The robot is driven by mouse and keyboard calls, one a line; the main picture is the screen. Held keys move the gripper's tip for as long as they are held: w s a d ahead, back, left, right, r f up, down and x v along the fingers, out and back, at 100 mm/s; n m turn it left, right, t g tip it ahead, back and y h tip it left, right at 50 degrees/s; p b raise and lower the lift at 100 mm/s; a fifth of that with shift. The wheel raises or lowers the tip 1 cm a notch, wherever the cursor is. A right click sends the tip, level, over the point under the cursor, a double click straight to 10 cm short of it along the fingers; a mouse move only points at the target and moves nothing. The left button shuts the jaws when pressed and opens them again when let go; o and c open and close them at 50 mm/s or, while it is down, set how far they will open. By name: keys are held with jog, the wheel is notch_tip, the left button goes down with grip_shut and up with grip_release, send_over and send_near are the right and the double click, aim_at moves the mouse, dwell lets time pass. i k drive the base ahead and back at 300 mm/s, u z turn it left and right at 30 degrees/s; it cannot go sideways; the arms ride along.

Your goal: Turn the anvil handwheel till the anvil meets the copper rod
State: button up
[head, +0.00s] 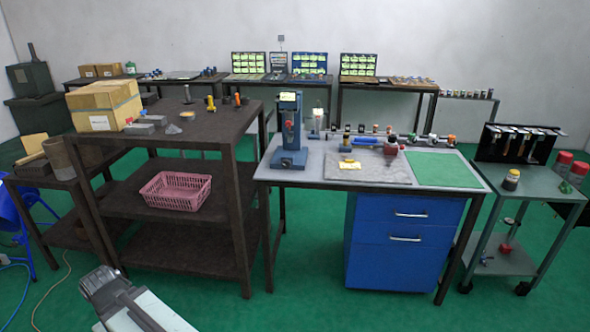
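A blue-grey upright machine (290,150) with a lit yellow-green display stands at the left end of the grey workbench (310,175). It has a small red part on its front. It looks like the machine with the anvil, but the handwheel, the anvil and the copper rod are too small to make out. A dark grey end of my arm, which looks like my gripper (98,285), is low at the left of the head view. It is in front of the dark shelf table, far from the machine. Its fingers cannot be told apart, and no held thing shows.
A dark shelf table (165,135) with a cardboard box (105,104) and a pink basket (175,190) stands left of the workbench. Blue drawers (405,235) are under the bench. A grey-green cart (530,190) stands at right. Green floor is clear in front.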

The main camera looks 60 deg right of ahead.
aim_at(286, 164)
jog(key=z, duration=0.35)
jog(key=i, duration=1)
jog(key=u, duration=0.05)
